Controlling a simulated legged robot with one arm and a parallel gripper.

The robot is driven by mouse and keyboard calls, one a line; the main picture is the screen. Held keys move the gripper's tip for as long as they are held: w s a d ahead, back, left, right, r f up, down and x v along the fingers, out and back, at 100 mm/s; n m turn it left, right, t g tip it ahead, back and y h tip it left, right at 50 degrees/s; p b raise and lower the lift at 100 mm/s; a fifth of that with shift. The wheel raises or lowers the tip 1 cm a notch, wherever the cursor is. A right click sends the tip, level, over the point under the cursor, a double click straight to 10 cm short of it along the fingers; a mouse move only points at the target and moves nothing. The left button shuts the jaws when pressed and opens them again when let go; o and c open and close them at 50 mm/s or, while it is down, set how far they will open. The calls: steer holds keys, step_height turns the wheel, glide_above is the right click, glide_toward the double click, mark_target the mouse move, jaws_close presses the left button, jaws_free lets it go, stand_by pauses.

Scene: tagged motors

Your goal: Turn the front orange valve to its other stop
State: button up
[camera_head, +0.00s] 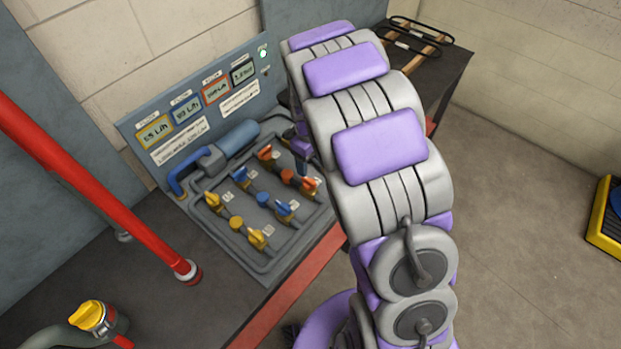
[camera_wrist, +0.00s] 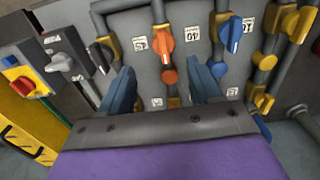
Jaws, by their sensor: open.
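The front orange valve (camera_head: 307,184) is on the panel's right pipe line, beside the arm in the head view. In the wrist view its handle (camera_wrist: 165,38) points roughly along its pipe, on a brass body. An orange disc (camera_wrist: 169,76) lies just below it there. My gripper (camera_wrist: 160,72) is open and empty. Its two blue-grey fingers point at the panel on either side of the orange line. The valve handle shows beyond the fingertips, not between them; I see no contact.
A blue valve (camera_wrist: 234,33) stands close on the right in the wrist view, with yellow valves (camera_wrist: 298,22) farther right. A dark-handled valve (camera_wrist: 100,55) is at left. The back orange valve (camera_head: 267,153) and a red post (camera_head: 100,190) show in the head view.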

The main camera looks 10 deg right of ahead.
mark_target(308, 180)
steer(key=f, duration=0.4)
steer(key=a+f+b, duration=0.1)
steer(key=f, duration=0.2)
steer(key=shift+s+f, duration=0.1)
steer(key=shift+d+f, duration=0.4)
steer(key=shift+f, duration=0.05)
steer(key=shift+a, duration=0.2)
steer(key=shift+c, duration=0.4)
steer(key=shift+a, duration=0.2)
steer(key=c, duration=0.3)
steer(key=shift+d, duration=0.15)
steer(key=c, duration=0.6)
steer(key=shift+c, duration=0.2)
